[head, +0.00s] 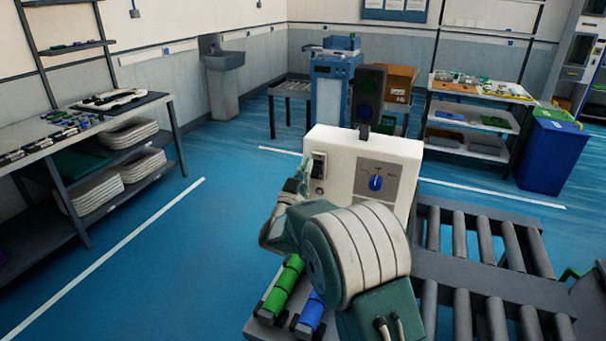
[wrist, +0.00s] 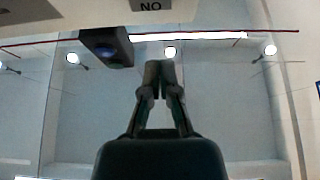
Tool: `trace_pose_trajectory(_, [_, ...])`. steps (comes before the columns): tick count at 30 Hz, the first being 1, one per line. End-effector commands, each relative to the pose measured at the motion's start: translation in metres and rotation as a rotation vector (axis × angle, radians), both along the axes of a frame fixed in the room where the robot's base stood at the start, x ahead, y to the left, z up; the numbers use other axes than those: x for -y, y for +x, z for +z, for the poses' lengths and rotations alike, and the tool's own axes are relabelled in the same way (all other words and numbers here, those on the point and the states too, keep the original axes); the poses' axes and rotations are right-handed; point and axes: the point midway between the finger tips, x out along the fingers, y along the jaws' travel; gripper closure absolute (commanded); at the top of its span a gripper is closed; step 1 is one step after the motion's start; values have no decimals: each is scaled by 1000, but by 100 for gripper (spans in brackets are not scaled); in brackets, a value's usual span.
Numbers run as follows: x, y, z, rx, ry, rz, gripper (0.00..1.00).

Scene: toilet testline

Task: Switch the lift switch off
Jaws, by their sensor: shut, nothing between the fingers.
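A white control box (head: 343,150) stands in the middle of the head view. Its grey panel (head: 398,172) carries a blue rotary knob (head: 376,183), which looks about upright; its lettering is too small to read. A small dark switch plate (head: 319,166) sits at the box's left. I cannot tell which of these is the lift switch. My gripper (head: 300,178) is close to the box's left part, partly hidden by my wrist. In the wrist view, my gripper (wrist: 159,68) is shut and empty, with fingertips together below a grey plate (wrist: 150,7) reading "NO".
A dark lamp unit (head: 368,95) rises behind the box and probably shows in the wrist view (wrist: 106,47). A roller conveyor (head: 480,260) lies at right. Green (head: 283,287) and blue (head: 312,312) cylinders lie below my arm. Floor at left is clear.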

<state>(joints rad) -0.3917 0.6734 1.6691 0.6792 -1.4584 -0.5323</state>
Motion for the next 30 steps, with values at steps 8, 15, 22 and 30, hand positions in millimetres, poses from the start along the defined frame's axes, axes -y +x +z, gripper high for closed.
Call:
trace_pose_trajectory(8, [-4, -21, -27, -9, 3, 3, 100])
trace_pose_trajectory(15, [-22, -46, -57, -8, -4, 5, 100])
trace_pose_trajectory(22, [-27, -60, -74, -6, -2, 4, 100])
trace_pose_trajectory(30, [-22, -61, -74, -6, 1, 3, 100])
